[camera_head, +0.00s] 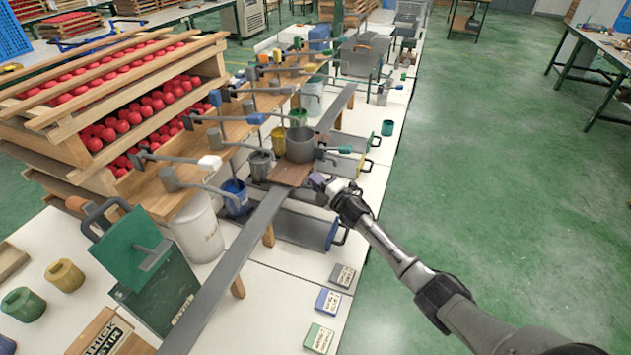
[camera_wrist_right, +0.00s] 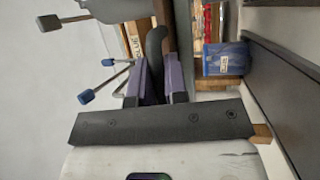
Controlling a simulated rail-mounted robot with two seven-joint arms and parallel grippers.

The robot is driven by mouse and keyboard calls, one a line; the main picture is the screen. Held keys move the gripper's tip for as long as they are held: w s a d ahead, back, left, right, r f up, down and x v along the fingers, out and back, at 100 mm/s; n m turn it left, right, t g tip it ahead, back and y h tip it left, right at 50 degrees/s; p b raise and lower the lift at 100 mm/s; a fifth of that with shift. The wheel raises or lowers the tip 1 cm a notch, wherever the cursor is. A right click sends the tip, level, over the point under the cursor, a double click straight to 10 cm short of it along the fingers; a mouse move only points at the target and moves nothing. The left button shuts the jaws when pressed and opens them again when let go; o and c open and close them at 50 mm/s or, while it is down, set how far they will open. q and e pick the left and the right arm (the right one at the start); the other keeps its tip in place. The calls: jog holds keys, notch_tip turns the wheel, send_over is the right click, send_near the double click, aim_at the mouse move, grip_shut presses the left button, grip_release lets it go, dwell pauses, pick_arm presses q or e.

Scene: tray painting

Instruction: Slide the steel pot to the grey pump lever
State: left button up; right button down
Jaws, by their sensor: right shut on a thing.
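The steel pot (camera_head: 299,145) stands upright on a brown wooden board (camera_head: 289,174) on the long metal rail. My right gripper (camera_head: 318,182) is at the near right side of the pot, low by the board. In the right wrist view, its purple fingers (camera_wrist_right: 158,82) are shut on a dark curved handle (camera_wrist_right: 156,48), which appears to be the pot's. A lever with a grey tip (camera_wrist_right: 48,23) shows at the upper left there; in the head view I cannot tell which lever is the grey one. My left gripper is not in view.
A blue paint bucket (camera_head: 235,197) and a white-tipped lever (camera_head: 209,162) are left of the rail near the pot. A blue-tipped lever (camera_head: 215,97) is farther along. The rail (camera_head: 232,262) is bare in front of the board.

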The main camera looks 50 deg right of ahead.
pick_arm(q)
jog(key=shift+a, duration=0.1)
pick_arm(e)
jog(key=c, duration=1.3)
grip_release()
jog(key=shift+o, duration=0.7)
pick_arm(q)
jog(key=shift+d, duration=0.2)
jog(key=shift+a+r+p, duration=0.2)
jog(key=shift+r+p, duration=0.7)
jog(key=shift+p, duration=0.05)
pick_arm(e)
jog(key=s, duration=0.4)
jog(key=s+f, duration=0.1)
jog(key=s, duration=0.3)
jog(key=s+f, duration=0.1)
jog(key=s, duration=0.3)
jog(key=shift+a, duration=0.2)
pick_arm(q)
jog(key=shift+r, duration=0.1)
pick_arm(e)
jog(key=shift+s+f, duration=0.1)
jog(key=shift+s, duration=0.7)
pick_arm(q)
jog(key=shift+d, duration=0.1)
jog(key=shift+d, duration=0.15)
